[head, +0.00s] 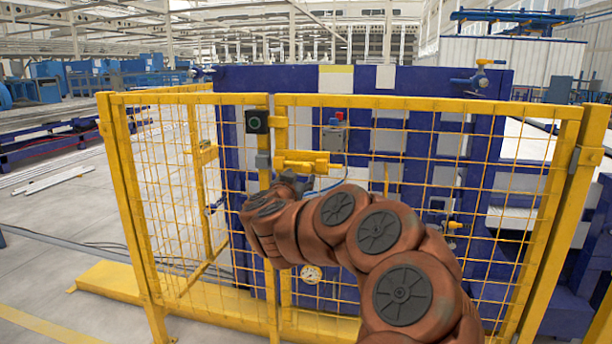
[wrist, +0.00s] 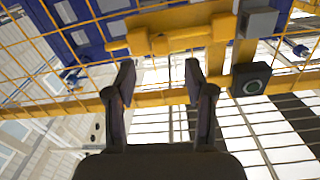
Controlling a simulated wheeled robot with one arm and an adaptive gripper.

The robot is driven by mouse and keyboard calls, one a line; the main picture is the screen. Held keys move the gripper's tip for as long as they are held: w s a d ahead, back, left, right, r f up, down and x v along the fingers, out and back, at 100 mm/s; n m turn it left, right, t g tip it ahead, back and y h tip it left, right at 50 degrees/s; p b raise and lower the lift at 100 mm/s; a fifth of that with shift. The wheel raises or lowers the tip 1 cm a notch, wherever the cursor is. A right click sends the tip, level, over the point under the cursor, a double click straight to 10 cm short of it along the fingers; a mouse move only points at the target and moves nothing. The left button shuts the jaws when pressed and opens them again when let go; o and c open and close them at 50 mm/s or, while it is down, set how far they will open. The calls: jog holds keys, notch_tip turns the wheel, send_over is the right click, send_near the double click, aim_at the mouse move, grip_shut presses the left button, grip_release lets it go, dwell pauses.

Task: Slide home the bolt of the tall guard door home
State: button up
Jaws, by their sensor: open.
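The tall guard door (head: 425,103) is a yellow frame with wire mesh, standing in line with the fence post beside it. Its yellow bolt (head: 302,160) sits on the door's left edge, by a grey block (head: 263,160) on the post. In the wrist view the bolt (wrist: 175,38) lies just beyond my fingertips, with the grey block (wrist: 258,22) to its right. I cannot tell whether the bolt enters the block. My gripper (wrist: 158,75) is open and empty, its two dark fingers apart and not visibly touching the bolt. In the head view my arm partly hides it.
A black box with a green ring (head: 257,121) is on the post above the grey block; it also shows in the wrist view (wrist: 250,80), right of my fingers. Blue machinery (head: 290,85) stands behind the mesh.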

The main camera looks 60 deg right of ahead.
aim_at(305, 170)
jog(key=shift+x, duration=3.85)
jog(key=shift+w, duration=0.1)
grip_shut()
